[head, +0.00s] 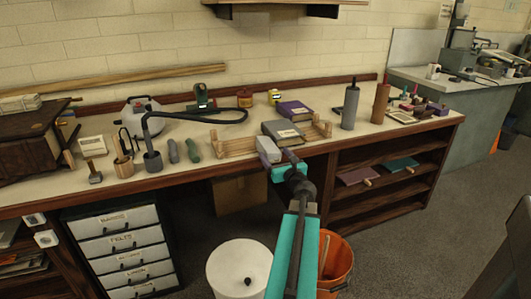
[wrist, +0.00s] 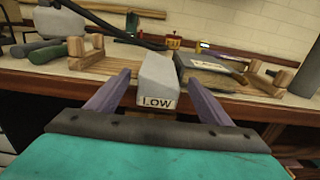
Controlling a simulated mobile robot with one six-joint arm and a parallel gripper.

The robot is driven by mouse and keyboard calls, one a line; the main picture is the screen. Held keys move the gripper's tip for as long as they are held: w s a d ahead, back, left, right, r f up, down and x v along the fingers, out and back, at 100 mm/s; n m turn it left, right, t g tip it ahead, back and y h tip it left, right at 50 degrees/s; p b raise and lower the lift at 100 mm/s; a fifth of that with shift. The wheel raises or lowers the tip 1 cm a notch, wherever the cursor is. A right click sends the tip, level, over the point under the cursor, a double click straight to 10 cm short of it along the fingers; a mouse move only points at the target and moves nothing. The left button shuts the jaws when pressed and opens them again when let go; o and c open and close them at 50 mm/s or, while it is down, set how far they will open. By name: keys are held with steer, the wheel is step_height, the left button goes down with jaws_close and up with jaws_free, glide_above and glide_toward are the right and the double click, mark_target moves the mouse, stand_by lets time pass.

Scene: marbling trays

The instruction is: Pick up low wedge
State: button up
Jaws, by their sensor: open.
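The low wedge (wrist: 155,72) is a pale grey block with a sloping top and a white "LOW" label on its near end. In the wrist view it lies at the front of the bench, between the two purple fingers of my gripper (wrist: 156,92). The fingers are open, with a visible gap on each side of the wedge near its labelled end. In the head view my gripper (head: 277,160) is at the bench's front edge, before the grey book.
A grey book (head: 283,133) lies just behind, with a wooden rack (head: 235,147) to the left and a purple book (head: 294,110) farther back. A grey cylinder (head: 350,106) stands to the right. Below are a white bin (head: 232,268) and an orange bucket (head: 338,262).

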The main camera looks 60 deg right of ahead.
mark_target(269, 146)
steer(key=shift+w+d, duration=0.15)
steer(key=shift+w, duration=0.1)
steer(key=shift+w+d, duration=0.1)
steer(key=shift+x, duration=2.5)
steer(key=shift+f, duration=0.15)
steer(key=c, duration=1.2)
